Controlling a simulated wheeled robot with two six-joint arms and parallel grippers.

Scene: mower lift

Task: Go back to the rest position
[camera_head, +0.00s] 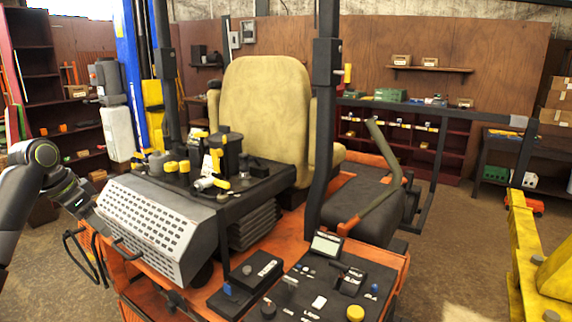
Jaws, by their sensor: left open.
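My left arm comes in from the left edge, and my left gripper (104,238) is open beside the left side of the orange mower (362,207). It is near the grey perforated cover (152,226), and I cannot tell if it touches it. No object shows between its fingers. My right gripper is not in view. The mower carries a yellow-beige seat (265,105), black posts and a control panel (330,284) with a small display.
A blue lift post (130,60) stands behind the mower at left. A yellow frame (530,265) stands at the right front. Dark red shelves (455,150) and a workbench line the back. Bare floor (455,235) lies between the mower and the yellow frame.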

